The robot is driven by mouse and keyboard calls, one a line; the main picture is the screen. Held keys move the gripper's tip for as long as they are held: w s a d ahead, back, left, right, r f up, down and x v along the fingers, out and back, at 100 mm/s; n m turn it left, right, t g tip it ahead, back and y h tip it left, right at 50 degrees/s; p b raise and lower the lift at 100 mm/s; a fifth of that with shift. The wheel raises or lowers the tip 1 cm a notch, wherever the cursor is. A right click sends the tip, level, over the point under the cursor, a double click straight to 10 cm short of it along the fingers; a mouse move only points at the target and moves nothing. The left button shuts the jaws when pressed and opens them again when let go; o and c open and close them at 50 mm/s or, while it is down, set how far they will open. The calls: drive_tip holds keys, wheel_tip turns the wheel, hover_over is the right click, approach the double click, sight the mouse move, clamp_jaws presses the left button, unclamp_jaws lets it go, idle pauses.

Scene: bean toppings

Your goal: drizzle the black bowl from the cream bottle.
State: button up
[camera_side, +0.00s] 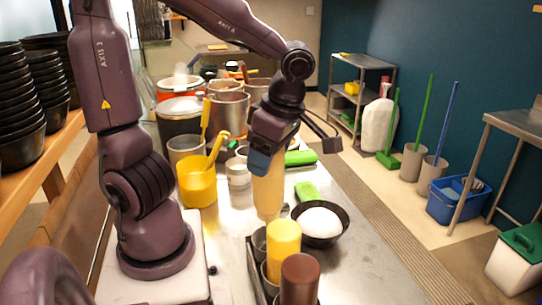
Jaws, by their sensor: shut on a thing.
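My gripper (263,160) is shut on the cream bottle (268,188), holding it near its upper part. The bottle is about upright in line, with its narrower end down. Its lower end is close behind the yellow bottle (284,238), and I cannot tell how high it is above the rack. The black bowl (343,234) sits on the steel counter to the right of the bottle, with a white mound (320,222) in it. The bottle is left of the bowl, not over it in this view.
A rack at the front holds the yellow bottle and a brown bottle (299,278). A yellow container (197,182) with utensils stands left of my gripper. Pots (230,110) stand behind. Green items (307,192) lie behind the bowl. The counter right of the bowl is clear.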

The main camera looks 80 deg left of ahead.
drive_tip(key=w+a+f, duration=0.2)
drive_tip(key=w+a, duration=0.5)
drive_tip(key=w, duration=0.4)
drive_tip(key=shift+w+a+m, duration=0.25)
drive_tip(key=shift+a+m, duration=0.05)
drive_tip(key=shift+a, duration=0.05)
idle(1.5)
